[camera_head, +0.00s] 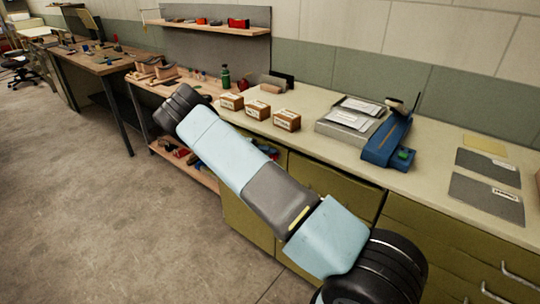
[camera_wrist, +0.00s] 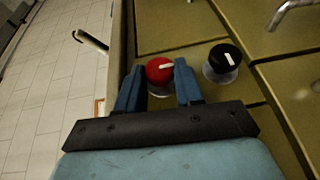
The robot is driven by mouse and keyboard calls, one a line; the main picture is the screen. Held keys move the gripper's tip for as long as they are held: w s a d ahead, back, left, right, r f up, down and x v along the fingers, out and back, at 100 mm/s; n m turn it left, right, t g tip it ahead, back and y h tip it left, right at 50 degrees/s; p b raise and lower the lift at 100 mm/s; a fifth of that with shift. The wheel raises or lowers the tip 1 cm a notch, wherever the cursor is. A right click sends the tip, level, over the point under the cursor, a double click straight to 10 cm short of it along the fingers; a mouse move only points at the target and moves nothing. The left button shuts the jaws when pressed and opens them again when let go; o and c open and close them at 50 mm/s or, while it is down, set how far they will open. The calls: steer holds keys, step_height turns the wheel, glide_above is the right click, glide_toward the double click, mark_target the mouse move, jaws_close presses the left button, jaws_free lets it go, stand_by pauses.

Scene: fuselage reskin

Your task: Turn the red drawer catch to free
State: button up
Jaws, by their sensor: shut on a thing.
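The red drawer catch (camera_wrist: 158,72) is a round red knob with a white pointer mark, on the olive drawer front in the wrist view. Its mark points to the right in that view. My gripper (camera_wrist: 160,84) has its two blue fingers on either side of the knob and is shut on it. The knob's lower part lies between the fingers. In the head view my arm crosses in front of the cabinet, and neither the gripper nor the red catch shows there.
A black knob (camera_wrist: 225,59) with a white mark sits just right of the red one. Metal handles (camera_wrist: 288,10) are on the drawers. On the counter are small boxes (camera_head: 287,120), a paper tray (camera_head: 352,117) and a blue device (camera_head: 388,146). The floor (camera_head: 80,200) at left is clear.

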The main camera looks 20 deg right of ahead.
steer(key=shift+a+f+g+h, duration=0.1)
steer(key=shift+f+g+h, duration=0.2)
steer(key=shift+h, duration=0.1)
steer(key=o, duration=1)
steer(key=shift+r, duration=0.1)
steer(key=v, duration=1.4)
